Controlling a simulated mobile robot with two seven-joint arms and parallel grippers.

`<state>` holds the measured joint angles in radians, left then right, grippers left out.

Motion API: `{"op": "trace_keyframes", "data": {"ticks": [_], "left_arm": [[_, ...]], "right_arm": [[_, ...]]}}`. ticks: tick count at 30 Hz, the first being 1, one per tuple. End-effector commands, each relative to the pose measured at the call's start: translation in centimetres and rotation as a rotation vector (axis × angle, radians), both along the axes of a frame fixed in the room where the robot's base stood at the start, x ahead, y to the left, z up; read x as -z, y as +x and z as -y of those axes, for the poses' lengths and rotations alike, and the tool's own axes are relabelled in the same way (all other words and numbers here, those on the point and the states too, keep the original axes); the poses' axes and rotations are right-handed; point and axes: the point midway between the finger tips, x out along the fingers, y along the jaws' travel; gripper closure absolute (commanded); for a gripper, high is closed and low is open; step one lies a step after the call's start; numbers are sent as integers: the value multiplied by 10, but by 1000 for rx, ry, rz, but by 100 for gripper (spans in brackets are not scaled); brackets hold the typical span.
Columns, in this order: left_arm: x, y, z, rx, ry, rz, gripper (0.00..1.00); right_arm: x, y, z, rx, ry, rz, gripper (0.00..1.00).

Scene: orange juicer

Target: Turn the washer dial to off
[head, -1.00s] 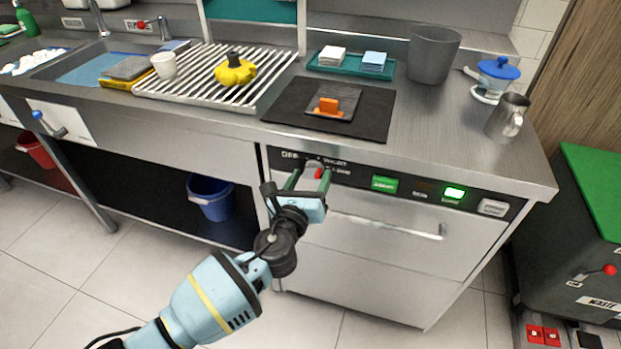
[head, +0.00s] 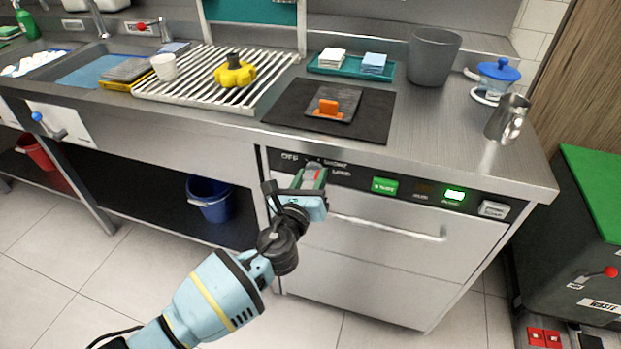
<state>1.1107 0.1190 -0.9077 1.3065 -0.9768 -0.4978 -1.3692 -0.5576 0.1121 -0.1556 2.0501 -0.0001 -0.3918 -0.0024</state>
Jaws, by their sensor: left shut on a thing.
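The washer (head: 400,225) stands under the counter, with a dark control strip along its top. The dial (head: 313,174) is at the strip's left end, below and right of the printed word OFF; a red mark shows on it. My left gripper (head: 312,180) is at the dial and shut on it, hiding most of it. The dial's exact setting is hard to read. My right gripper is not in view.
On the strip, a green start button (head: 384,186), a lit green lamp (head: 454,194) and a grey button (head: 494,209) lie to the right. The washer's door handle (head: 390,227) runs below. A waste bin (head: 570,240) stands at the right.

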Motion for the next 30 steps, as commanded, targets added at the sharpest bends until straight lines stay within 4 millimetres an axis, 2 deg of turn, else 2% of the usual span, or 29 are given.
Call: {"op": "trace_keyframes", "data": {"ticks": [11,30], "left_arm": [[2,-1,1,0,-202,-70,86],[2,-1,2,0,-778,-258,86]], "right_arm": [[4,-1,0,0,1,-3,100],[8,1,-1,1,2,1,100]]}}
